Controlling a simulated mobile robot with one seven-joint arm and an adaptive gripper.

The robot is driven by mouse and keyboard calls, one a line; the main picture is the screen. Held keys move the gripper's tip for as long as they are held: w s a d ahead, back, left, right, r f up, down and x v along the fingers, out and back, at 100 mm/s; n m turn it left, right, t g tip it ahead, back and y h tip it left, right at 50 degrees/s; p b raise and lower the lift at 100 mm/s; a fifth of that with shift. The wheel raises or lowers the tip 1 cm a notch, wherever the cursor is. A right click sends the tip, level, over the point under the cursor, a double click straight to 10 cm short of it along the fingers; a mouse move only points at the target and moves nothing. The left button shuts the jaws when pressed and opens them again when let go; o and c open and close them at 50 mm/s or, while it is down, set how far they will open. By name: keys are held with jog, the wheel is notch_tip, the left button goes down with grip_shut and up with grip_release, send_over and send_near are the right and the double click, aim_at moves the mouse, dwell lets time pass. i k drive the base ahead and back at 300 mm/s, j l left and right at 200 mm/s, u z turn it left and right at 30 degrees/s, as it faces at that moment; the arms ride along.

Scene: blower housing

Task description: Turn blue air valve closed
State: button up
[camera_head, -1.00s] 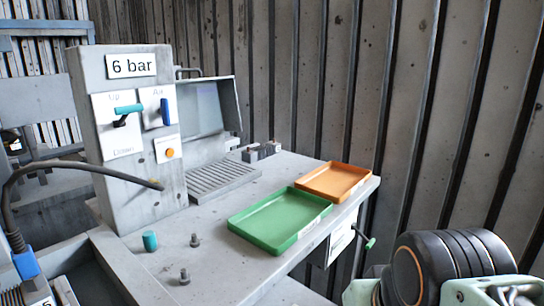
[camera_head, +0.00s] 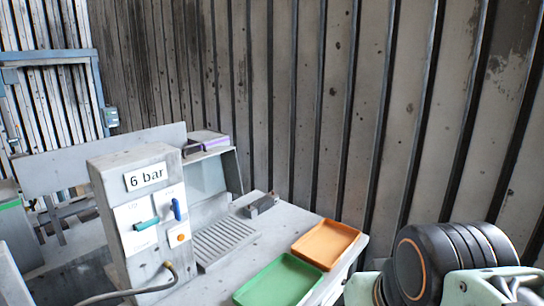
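The blue air valve (camera_head: 177,209) is a small blue lever on the white front panel of a grey control box (camera_head: 122,190) marked "6 bar". It stands nearly upright, tilted a little. A teal lever (camera_head: 146,224) sits to its left, lying close to horizontal, and an orange button (camera_head: 180,237) is below it. My gripper is not clearly in view. Only a black and pale green part of my arm shows at the lower right, well apart from the valve.
A green tray (camera_head: 256,291) and an orange tray (camera_head: 326,231) lie on the grey bench, right of a ribbed grate (camera_head: 222,241). A ribbed wall (camera_head: 350,110) closes the back.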

aim_at(175, 207)
jog(key=k+u, duration=0.2)
jog(key=u, duration=0.95)
